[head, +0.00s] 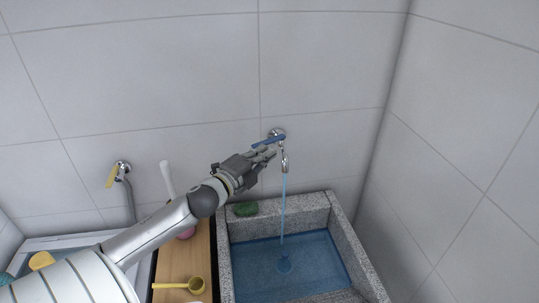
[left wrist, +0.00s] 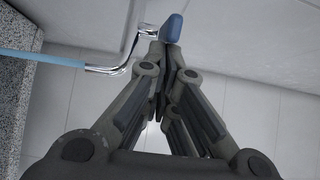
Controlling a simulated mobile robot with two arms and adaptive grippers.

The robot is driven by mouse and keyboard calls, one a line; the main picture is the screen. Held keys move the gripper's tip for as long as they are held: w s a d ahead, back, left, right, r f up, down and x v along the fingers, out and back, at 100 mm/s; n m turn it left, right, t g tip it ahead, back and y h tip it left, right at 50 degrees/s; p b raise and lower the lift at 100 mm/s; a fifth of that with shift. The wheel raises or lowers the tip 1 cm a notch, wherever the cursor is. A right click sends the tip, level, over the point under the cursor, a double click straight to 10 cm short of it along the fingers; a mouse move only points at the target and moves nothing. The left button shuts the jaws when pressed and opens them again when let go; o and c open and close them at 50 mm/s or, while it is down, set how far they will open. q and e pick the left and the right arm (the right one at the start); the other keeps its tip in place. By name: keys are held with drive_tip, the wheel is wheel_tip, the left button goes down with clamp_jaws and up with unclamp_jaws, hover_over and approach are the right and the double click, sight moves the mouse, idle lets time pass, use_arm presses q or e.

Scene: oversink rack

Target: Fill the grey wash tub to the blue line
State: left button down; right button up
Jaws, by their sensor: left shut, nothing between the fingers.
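The grey speckled stone tub (head: 225,255) stands at the right against the wall, with blue-tinted water (head: 310,262) in it. No blue line can be made out on its walls. A chrome tap (head: 285,160) with a blue lever (head: 268,141) is on the wall above it. A stream of water (head: 283,205) runs from the spout into the tub; it also shows in the left wrist view (left wrist: 45,58). My left gripper (head: 272,155) is shut and empty, its fingertips right at the blue lever (left wrist: 172,28); I cannot tell whether they touch. My right gripper is not in view.
A wooden board (head: 172,262) left of the tub carries a yellow ladle (head: 194,286). A second tap with a yellow lever (head: 112,176) is on the wall at left, above a white basin (head: 60,243).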

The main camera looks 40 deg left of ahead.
sight(254, 147)
use_arm(q)
drive_tip(key=shift+w+a+m+g+h+b, duration=0.1)
drive_tip(key=shift+a+m+g+h+b, duration=0.15)
drive_tip(key=shift+a+m+h, duration=0.7)
drive_tip(key=shift+s+a+m+g+h+b, duration=0.1)
drive_tip(key=shift+a+m+g+h+b, duration=0.3)
drive_tip(key=shift+h, duration=0.9)
drive_tip(key=shift+w+a+m+t+h+b, duration=0.1)
drive_tip(key=shift+a+m+h, duration=0.45)
drive_tip(key=shift+m+h, duration=0.45)
